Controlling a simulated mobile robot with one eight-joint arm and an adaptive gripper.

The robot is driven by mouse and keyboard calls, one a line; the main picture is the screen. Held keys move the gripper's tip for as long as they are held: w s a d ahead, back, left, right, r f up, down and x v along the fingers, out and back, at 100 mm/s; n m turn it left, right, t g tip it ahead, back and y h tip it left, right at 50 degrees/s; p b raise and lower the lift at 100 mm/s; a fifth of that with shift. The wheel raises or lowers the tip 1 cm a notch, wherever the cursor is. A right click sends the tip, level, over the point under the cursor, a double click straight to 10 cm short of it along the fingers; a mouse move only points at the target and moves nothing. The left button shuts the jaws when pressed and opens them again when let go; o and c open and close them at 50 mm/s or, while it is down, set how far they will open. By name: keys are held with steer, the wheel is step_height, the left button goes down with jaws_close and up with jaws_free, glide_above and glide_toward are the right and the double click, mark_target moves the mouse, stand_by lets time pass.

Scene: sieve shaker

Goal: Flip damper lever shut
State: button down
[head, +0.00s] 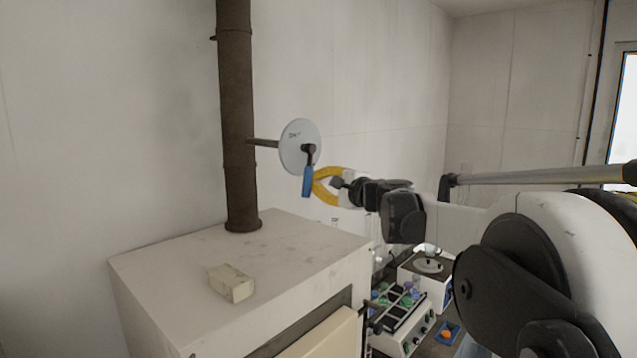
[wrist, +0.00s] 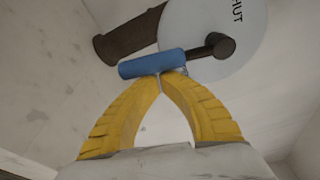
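The damper lever has a blue handle (head: 308,181) that hangs down from a dark pivot on a round pale plate (head: 297,140). The plate stands out from a brown pipe on a short rod. In the wrist view the blue handle (wrist: 151,63) lies across the picture just beyond my fingertips, and the plate (wrist: 208,25) behind it bears the letters "HUT", partly cut off. My gripper (head: 315,186) is to the right of the handle. Its yellow fingers (wrist: 160,76) meet at the tips, at or very near the handle. I cannot tell whether they touch it; nothing shows between them.
The brown pipe (head: 240,120) rises from a pale cabinet (head: 290,240) with a cream block (head: 231,283) on top. At lower right is a bench with a white device (head: 425,282) and a tray of coloured items (head: 402,305). A wall stands behind the pipe.

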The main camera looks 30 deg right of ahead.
mark_target(309, 183)
steer(key=shift+s+a+m, duration=0.15)
steer(key=shift+a+m, duration=0.15)
steer(key=shift+m, duration=0.1)
steer(key=shift+s+a+r+m+g, duration=0.1)
steer(key=shift+s+a+m+g, duration=0.15)
steer(key=shift+a+m, duration=0.5)
steer(key=shift+s+a+m+g, duration=0.25)
steer(key=shift+a+m, duration=0.3)
steer(key=shift+m, duration=0.3)
steer(key=s+a+r+m+g+y+p, duration=0.1)
steer(key=s+a+r+m+y, duration=0.1)
steer(key=a+r+m, duration=0.3)
steer(key=m, duration=0.3)
steer(key=shift+a+r+m, duration=0.15)
steer(key=shift+a+m, duration=0.15)
steer(key=shift+a, duration=0.05)
steer(key=shift+r, duration=0.1)
step_height(309, 183, down, 5)
steer(key=b, duration=0.3)
steer(key=r+b+v, duration=0.1)
steer(key=v, duration=0.8)
steer(key=shift+s+d+r, duration=0.15)
steer(key=shift+d+r, duration=0.05)
steer(key=shift+r, duration=0.05)
